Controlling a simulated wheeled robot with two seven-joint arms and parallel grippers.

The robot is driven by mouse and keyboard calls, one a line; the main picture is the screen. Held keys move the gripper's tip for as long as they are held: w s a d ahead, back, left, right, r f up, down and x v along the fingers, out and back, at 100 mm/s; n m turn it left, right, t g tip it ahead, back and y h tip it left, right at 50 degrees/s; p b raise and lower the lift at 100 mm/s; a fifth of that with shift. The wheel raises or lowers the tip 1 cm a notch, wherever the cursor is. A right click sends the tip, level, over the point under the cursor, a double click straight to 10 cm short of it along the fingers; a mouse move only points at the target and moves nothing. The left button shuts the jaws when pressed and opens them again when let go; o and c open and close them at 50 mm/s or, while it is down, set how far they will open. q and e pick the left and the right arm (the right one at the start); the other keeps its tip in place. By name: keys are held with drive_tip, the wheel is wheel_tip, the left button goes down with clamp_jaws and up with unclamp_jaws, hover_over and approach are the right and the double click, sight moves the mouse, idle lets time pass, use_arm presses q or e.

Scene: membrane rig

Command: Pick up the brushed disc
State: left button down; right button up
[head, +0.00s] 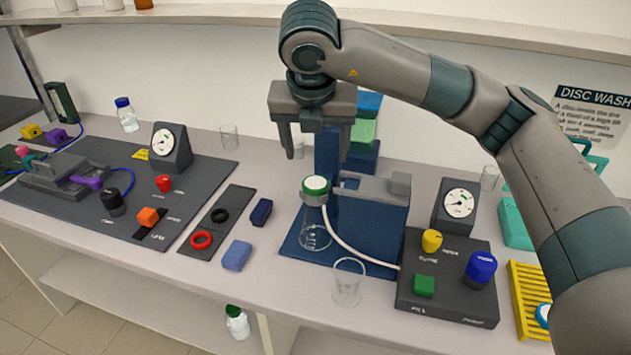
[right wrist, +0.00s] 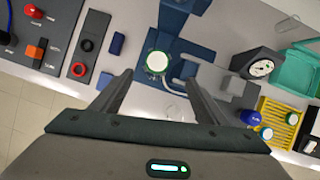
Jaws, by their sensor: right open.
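A white disc with a green rim (head: 316,184) sits on top of the holder on the blue stand (head: 385,225), above a glass flask (head: 315,237). It also shows in the right wrist view (right wrist: 158,61), between and just beyond the fingertips. I cannot tell from its surface whether it is brushed. My right gripper (head: 314,150) is open and empty, pointing down above and apart from this disc; its spread fingers show in the right wrist view (right wrist: 158,80). Other white discs lie in the yellow rack (right wrist: 278,110), one with a blue rim (right wrist: 266,132). My left gripper is not in view.
A white hose runs from the holder to the dark control box (head: 445,290) with knobs and a gauge. A clear beaker (head: 348,283) stands in front of the stand. A blue block (head: 237,255) and a dark ring tray (head: 217,222) lie left. A shelf runs behind.

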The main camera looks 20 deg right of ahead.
drive_tip(key=p, duration=0.2)
approach(316, 183)
drive_tip(key=f, duration=0.1)
drive_tip(key=shift+w+d+f, duration=0.35)
drive_tip(key=shift+d+f, duration=0.1)
drive_tip(key=shift+f, duration=0.2)
drive_tip(key=shift+w+f+p, duration=0.35)
drive_tip(key=shift+f+p, duration=0.2)
drive_tip(key=shift+p, duration=0.3)
drive_tip(key=p+x, duration=0.2)
drive_tip(key=shift+w+a+f, duration=0.1)
drive_tip(key=shift+w+f, duration=0.1)
drive_tip(key=shift+f, duration=0.15)
drive_tip(key=shift+w+f, duration=0.2)
drive_tip(key=shift+f, duration=0.35)
drive_tip(key=c, duration=1.1)
